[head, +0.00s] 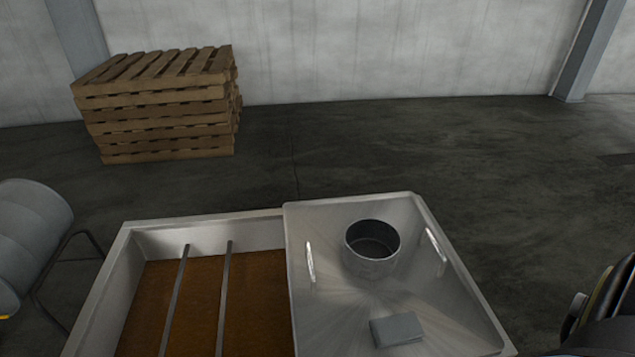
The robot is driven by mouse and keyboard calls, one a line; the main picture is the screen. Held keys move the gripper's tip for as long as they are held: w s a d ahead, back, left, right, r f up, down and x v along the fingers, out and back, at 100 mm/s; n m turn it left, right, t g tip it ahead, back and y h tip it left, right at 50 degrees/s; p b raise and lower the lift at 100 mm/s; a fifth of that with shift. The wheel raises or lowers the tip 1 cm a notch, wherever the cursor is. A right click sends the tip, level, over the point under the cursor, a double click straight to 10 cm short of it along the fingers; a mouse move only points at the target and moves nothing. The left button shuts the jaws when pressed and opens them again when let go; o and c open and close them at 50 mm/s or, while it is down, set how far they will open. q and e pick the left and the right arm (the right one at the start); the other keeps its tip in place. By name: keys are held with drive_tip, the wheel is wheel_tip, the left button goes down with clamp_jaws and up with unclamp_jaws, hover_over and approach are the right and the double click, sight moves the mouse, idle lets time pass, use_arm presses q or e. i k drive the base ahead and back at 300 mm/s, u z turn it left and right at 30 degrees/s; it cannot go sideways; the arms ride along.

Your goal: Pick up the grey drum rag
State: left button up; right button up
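The grey drum rag (397,330) looks like a flat, folded rectangular piece. It lies on the steel lid (335,335) of the tank, near the lid's front and below a metal pot. Nothing touches or covers the rag. Neither of my grippers shows in the head view. A dark rounded part at the lower right edge seems to belong to my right arm, but no fingers show there.
An open metal pot (371,265) stands on the lid between two upright handles (311,263) (436,245). Left of the lid, the tank (205,223) is open over brown contents, with two bars across. A grey drum (30,235) is at left; stacked pallets (160,110) stand behind.

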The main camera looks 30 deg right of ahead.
sight(399, 329)
drive_tip(key=z, duration=1.85)
